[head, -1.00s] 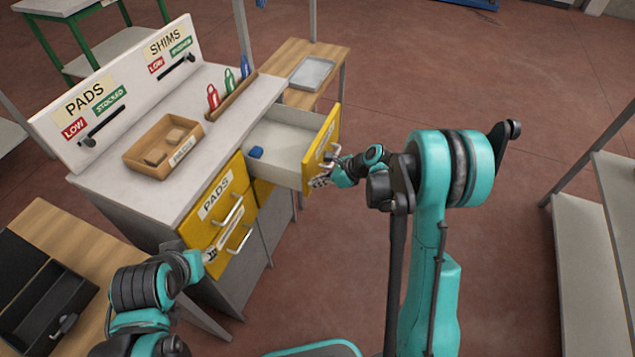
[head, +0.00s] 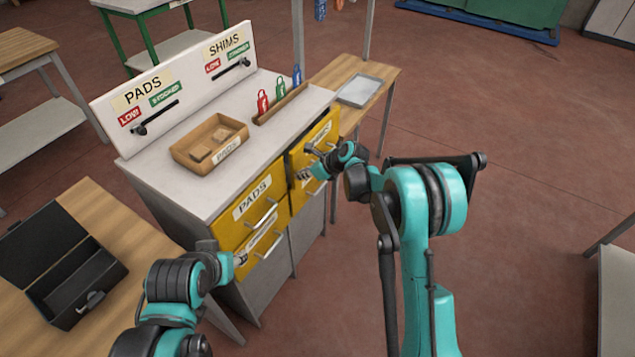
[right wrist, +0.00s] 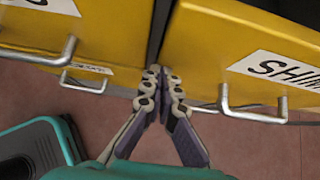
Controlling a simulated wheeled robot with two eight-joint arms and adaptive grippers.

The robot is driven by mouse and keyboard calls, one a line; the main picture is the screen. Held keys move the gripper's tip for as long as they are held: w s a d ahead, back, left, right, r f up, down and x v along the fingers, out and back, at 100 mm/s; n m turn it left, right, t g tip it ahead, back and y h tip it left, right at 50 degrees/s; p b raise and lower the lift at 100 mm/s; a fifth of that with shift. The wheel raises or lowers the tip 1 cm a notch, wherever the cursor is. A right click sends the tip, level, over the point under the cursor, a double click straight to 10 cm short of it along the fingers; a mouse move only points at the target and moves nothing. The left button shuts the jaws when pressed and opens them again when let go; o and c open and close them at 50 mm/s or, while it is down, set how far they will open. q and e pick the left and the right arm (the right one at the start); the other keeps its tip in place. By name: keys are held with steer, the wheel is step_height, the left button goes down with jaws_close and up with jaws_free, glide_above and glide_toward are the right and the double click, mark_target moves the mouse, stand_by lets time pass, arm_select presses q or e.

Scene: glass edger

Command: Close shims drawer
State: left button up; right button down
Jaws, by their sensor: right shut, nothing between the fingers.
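The yellow shims drawer (head: 322,133) is in the upper right of the cabinet front. My right gripper (head: 304,174) is shut and empty at the drawer's left edge, beside the seam between the drawers. Its fingers (right wrist: 164,78) are together there. My left gripper (head: 240,259) is near the lower left drawer; its fingers are too small to judge.
The pads drawer (head: 257,206) is left of the shims drawer and looks shut. A wooden tray (head: 181,155) and several coloured padlock-shaped tags stand on the countertop (head: 180,193). A black case (head: 117,268) lies open on the left table.

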steer(key=shift+w+a, duration=0.35)
steer(key=shift+a, duration=0.2)
steer(key=shift+w+a, duration=0.35)
steer(key=shift+a, duration=0.2)
arm_select(q)
steer(key=shift+d, duration=0.1)
arm_select(e)
steer(key=shift+a+r, duration=0.1)
